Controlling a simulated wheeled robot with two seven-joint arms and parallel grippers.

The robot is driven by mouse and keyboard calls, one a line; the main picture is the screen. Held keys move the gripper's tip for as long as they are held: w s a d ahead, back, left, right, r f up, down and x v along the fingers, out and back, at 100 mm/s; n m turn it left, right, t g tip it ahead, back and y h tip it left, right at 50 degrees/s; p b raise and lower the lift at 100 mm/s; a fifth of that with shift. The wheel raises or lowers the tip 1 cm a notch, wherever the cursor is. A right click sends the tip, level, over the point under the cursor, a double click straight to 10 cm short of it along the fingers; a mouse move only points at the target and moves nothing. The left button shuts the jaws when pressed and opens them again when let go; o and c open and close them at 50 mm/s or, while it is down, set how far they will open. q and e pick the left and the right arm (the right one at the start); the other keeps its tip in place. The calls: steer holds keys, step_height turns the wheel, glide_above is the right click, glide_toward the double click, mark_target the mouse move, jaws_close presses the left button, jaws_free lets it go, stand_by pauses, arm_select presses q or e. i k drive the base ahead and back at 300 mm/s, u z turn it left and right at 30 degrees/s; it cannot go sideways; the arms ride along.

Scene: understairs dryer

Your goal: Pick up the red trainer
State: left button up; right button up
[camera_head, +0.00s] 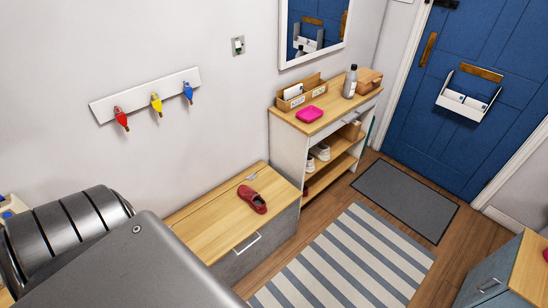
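The red trainer (252,199) lies on the wooden top of a low grey bench (209,221), left of the picture's centre. It sits near the bench's right end, with nothing touching it from above. A small grey item (251,177) lies on the bench top behind it. Neither of my grippers shows in the head view. Part of my own grey body fills the lower left corner and hides the bench's left end.
A shoe cabinet (325,122) stands to the right of the bench, with a pink item (309,114) and a bottle (350,82) on top. A striped rug (345,262) and grey mat (405,198) cover the floor. A blue cabinet (497,281) stands lower right.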

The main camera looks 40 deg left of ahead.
mark_target(245, 194)
steer(key=i, duration=3.15)
steer(key=u, duration=2.65)
